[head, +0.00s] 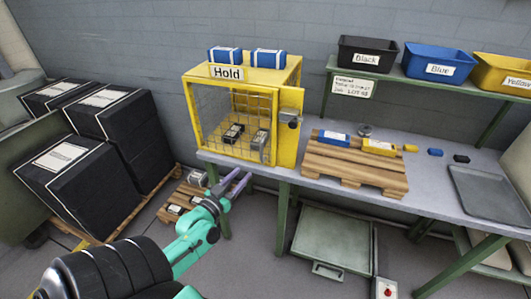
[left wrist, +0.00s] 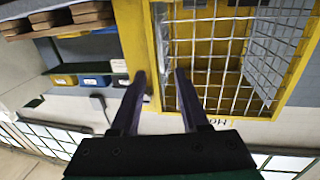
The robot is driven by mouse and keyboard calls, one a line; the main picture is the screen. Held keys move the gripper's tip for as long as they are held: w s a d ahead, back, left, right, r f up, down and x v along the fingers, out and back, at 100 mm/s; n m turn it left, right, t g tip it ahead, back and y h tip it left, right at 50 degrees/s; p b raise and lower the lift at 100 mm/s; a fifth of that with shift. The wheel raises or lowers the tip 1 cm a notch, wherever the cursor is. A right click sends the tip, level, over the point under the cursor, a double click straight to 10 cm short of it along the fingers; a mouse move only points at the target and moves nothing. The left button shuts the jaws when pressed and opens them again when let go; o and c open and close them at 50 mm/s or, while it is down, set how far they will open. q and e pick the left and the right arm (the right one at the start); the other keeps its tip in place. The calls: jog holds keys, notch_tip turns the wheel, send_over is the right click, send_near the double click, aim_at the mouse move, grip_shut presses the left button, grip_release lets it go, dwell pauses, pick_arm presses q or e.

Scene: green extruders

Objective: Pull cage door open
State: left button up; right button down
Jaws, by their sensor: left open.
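The yellow cage (head: 277,94) stands on the grey workbench, with a "Hold" sign on its top front edge. Its wire mesh door (head: 213,118) faces front and looks shut; it also shows in the left wrist view (left wrist: 225,65). A dark latch or lock (head: 290,119) is on the yellow panel at the right. My left gripper (head: 244,176) is open, below and in front of the cage near the bench's front edge. In the left wrist view its two dark fingers (left wrist: 160,78) point toward the yellow frame beside the mesh, with nothing visibly held. My right gripper is out of view.
Dark boxes with labels (head: 235,132) sit inside the cage, and blue ones (head: 268,58) on top. A wooden pallet (head: 345,166) stands right of the cage. Black crates (head: 107,112) are stacked at the left. Bins (head: 437,64) line the shelf. Small items lie on a floor pallet under the bench.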

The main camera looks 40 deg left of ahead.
aim_at(262, 161)
pick_arm(q)
jog(key=w, duration=0.4)
jog(key=w+a, duration=0.1)
jog(key=w, duration=0.4)
jog(key=w+a, duration=0.1)
jog(key=w, duration=0.4)
jog(key=shift+a+f, duration=0.1)
jog(key=shift+f, duration=0.05)
jog(key=shift+s, duration=0.1)
grip_shut()
dwell(0.5)
